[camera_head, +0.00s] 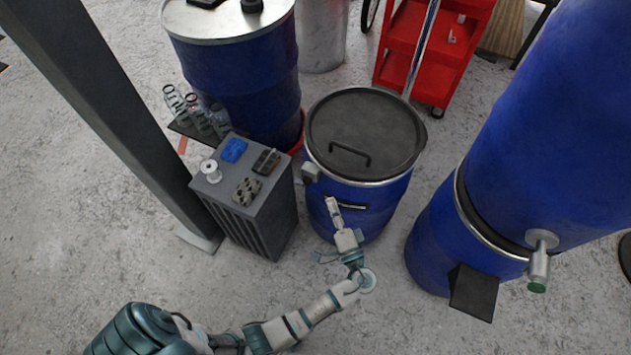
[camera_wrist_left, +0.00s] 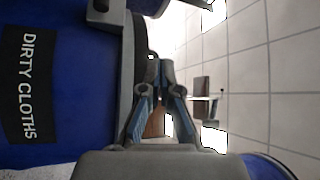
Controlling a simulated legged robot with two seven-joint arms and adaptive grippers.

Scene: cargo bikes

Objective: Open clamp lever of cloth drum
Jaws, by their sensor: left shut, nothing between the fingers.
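The cloth drum (camera_head: 352,215) is a blue drum with a dark grey lid (camera_head: 365,130) and a light metal clamp ring, standing in the middle of the head view. In the left wrist view its blue wall (camera_wrist_left: 70,70) shows turned sideways, with a black label (camera_wrist_left: 30,85) reading "DIRTY CLOTHS". A small grey clamp part (camera_head: 311,173) sits at the ring's left side. My left gripper (camera_head: 332,205) is at the drum's front just below the rim; its fingers (camera_wrist_left: 160,68) are shut and empty beside the ring. Whether they touch it I cannot tell. My right gripper is not in view.
A grey cabinet (camera_head: 255,215) with small items on top stands left of the drum. Another blue drum (camera_head: 245,80) stands behind it, and large stacked blue drums (camera_head: 540,150) are on the right. A red cart (camera_head: 430,50) is behind. Grey floor is clear at front left.

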